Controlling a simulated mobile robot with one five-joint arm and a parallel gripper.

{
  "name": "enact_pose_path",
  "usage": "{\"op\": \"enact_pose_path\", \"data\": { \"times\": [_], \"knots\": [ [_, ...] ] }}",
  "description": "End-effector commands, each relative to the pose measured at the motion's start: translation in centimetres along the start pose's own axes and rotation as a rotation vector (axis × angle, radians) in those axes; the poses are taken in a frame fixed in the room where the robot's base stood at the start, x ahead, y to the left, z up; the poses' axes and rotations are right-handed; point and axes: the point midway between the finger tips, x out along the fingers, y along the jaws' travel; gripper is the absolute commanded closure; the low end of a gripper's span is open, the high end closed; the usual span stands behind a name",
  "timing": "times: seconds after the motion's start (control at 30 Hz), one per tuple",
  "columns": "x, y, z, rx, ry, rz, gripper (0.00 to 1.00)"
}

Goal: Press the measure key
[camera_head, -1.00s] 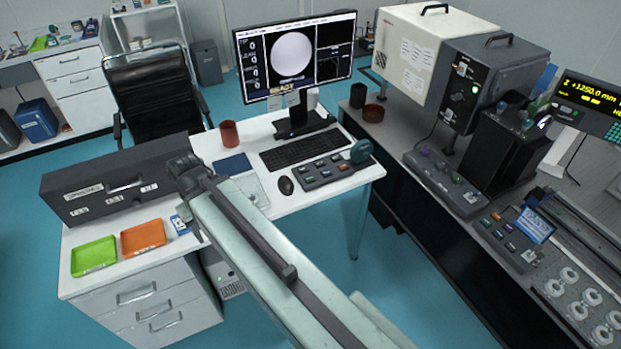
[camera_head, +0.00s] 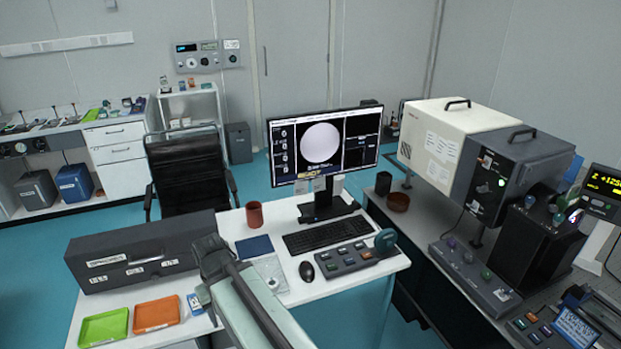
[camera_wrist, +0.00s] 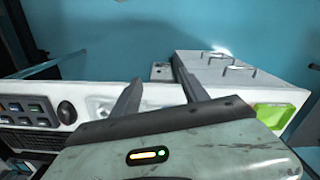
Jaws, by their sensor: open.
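A grey key panel (camera_head: 347,258) with several coloured keys lies on the white desk, right of the mouse and in front of the keyboard. It also shows at the left edge of the wrist view (camera_wrist: 28,112). The key labels are too small to read, so I cannot tell which is the measure key. A second keyed panel (camera_head: 545,328) is on the right bench, cut by the frame edge. My gripper (camera_wrist: 160,88) is open and empty over the desk, to one side of the key panel and apart from it. The head view hides its fingertips.
The monitor (camera_head: 321,146) stands behind the keyboard (camera_head: 327,234). The mouse (camera_head: 306,271), a red-brown cup (camera_head: 254,214) and a dark drawer box (camera_head: 142,252) are on the desk. Green (camera_head: 104,327) and orange (camera_head: 157,313) trays lie at the front left.

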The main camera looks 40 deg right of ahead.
Motion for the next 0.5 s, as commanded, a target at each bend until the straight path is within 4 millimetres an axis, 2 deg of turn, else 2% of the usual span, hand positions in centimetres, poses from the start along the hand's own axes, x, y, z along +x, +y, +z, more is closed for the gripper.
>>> {"op": "enact_pose_path", "data": {
  "times": [0.3, 0.5],
  "knots": [
    [0.0, 0.0, 0.0, 0.0, 0.0, 0.0, 0.48],
    [0.0, 0.0, 0.0, 0.0, 0.0, 0.0, 1.0]
  ]
}}
